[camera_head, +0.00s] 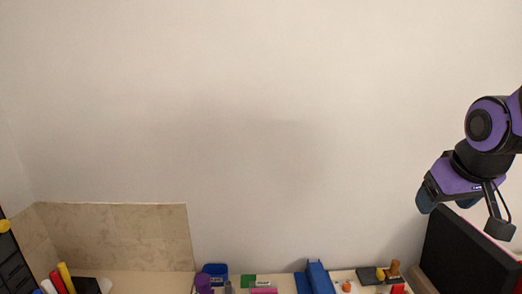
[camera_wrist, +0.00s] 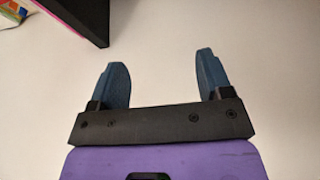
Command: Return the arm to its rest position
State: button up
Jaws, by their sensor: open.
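My gripper (camera_head: 445,199) is at the right side of the head view, raised above the table in front of the pale wall. Its two blue fingers stand apart in the wrist view (camera_wrist: 162,72), with nothing between them. My purple and black arm comes in from the right edge of the head view. No binder is held.
A black upright panel (camera_head: 466,258) stands below my gripper; a black box with a pink edge (camera_wrist: 78,18) shows in the wrist view. Blue binder-like pieces (camera_head: 319,278), a blue container (camera_head: 215,272) and small items line the bottom. A beige partition (camera_head: 120,235) stands left. The middle is clear.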

jog(key=s+a+r, duration=0.1)
jog(key=s+r, duration=0.1)
jog(key=s, duration=0.3)
jog(key=s+a+r+y, duration=0.1)
jog(key=s+a+r, duration=0.1)
jog(key=s, duration=0.4)
jog(key=shift+s+r, duration=0.15)
jog(key=shift+r, duration=0.45)
